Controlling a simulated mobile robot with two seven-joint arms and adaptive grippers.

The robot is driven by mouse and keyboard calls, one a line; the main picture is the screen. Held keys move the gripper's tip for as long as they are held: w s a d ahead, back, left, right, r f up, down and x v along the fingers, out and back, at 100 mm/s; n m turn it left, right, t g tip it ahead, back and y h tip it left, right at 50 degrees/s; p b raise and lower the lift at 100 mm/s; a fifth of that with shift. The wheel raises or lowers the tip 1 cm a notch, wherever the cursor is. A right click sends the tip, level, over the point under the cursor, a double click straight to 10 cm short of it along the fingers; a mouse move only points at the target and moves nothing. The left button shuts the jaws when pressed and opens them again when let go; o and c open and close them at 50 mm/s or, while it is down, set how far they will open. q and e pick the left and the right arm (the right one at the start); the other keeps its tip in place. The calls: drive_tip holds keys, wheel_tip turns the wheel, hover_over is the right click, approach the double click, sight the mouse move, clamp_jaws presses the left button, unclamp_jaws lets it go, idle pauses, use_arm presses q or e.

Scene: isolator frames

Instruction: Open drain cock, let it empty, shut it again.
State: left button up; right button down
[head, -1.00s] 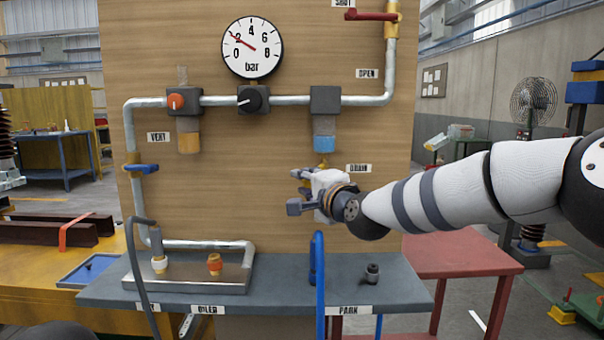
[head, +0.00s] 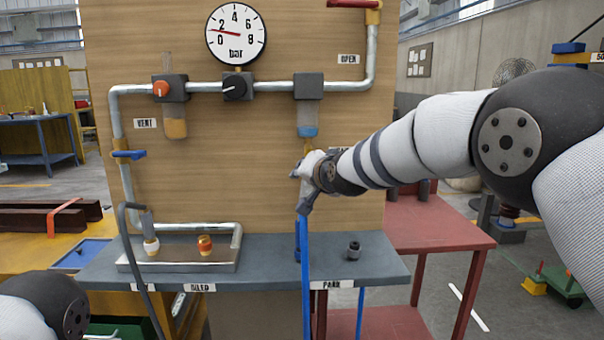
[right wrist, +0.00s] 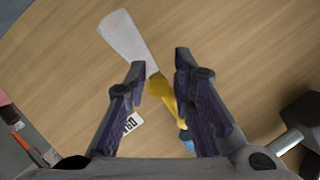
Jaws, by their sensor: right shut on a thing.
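The drain cock (head: 308,145) is yellow and sits under the right-hand filter bowl (head: 308,115). The bowl has a band of blue liquid at its bottom and looks clear above it. My right gripper (head: 303,176) is at the cock. In the right wrist view the gripper (right wrist: 160,80) has its fingertips either side of the yellow cock (right wrist: 162,92) and is shut on it. A pale, translucent cone (right wrist: 125,35), like a spray, fans out from the cock's end. The fingers partly hide the cock in the head view. My left gripper is out of view.
A second bowl (head: 175,122) holds amber liquid. An upright blue hose (head: 305,280) stands below my right gripper. A dark fitting (head: 354,248) stands on the bench (head: 390,268). A red table (head: 430,230) is to the right.

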drive_tip(key=shift+w+d+r, duration=0.1)
drive_tip(key=shift+d+r, duration=0.05)
drive_tip(key=shift+d, duration=0.2)
drive_tip(key=shift+d+r, duration=0.1)
drive_tip(key=shift+r, duration=0.05)
drive_tip(key=c, duration=1.6)
unclamp_jaws()
drive_tip(key=shift+o, duration=0.2)
drive_tip(key=v, duration=1.2)
